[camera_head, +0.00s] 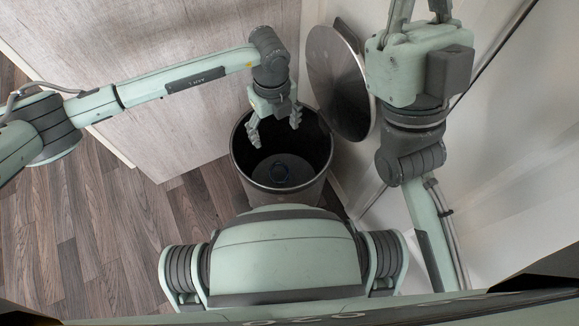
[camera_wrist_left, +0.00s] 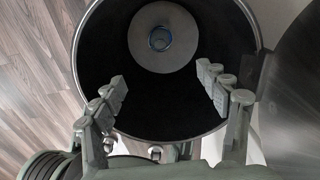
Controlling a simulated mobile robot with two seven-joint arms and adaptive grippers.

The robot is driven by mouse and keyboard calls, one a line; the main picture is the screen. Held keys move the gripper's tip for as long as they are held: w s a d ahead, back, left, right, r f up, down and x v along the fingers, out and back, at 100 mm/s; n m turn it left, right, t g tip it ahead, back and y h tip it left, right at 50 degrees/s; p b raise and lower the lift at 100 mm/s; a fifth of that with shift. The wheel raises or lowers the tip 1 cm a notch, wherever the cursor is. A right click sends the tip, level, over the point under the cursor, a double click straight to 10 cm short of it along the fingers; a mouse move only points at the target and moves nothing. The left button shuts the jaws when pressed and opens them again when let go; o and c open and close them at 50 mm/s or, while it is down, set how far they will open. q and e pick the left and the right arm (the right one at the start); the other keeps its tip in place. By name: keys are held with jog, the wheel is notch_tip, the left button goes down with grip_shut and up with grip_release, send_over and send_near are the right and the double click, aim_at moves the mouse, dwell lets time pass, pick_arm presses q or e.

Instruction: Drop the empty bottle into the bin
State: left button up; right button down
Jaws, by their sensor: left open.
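The bin (camera_head: 238,158) is a dark round can standing on the floor in front of me, with its round lid (camera_head: 337,85) swung open at its right. The bottle (camera_head: 280,171) appears as a small dark, bluish round shape down inside the bin. In the left wrist view the bottle (camera_wrist_left: 160,39) shows as a blue ring over the pale round bottom. My left gripper (camera_head: 274,126) is open and empty above the bin's mouth, fingers spread and pointing down, apart from the bottle. My right gripper (camera_head: 420,12) points away at the top right; its fingertips are cut off.
A pale panel (camera_head: 150,40) stands behind and left of the bin, and a white wall (camera_head: 500,150) is close on the right. Wood-pattern floor (camera_head: 90,220) is clear at the left. My own base is close in front of the bin.

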pick_arm(q)
notch_tip(320, 180, up, 12)
dwell(0.5)
jog(key=shift+s, duration=0.1)
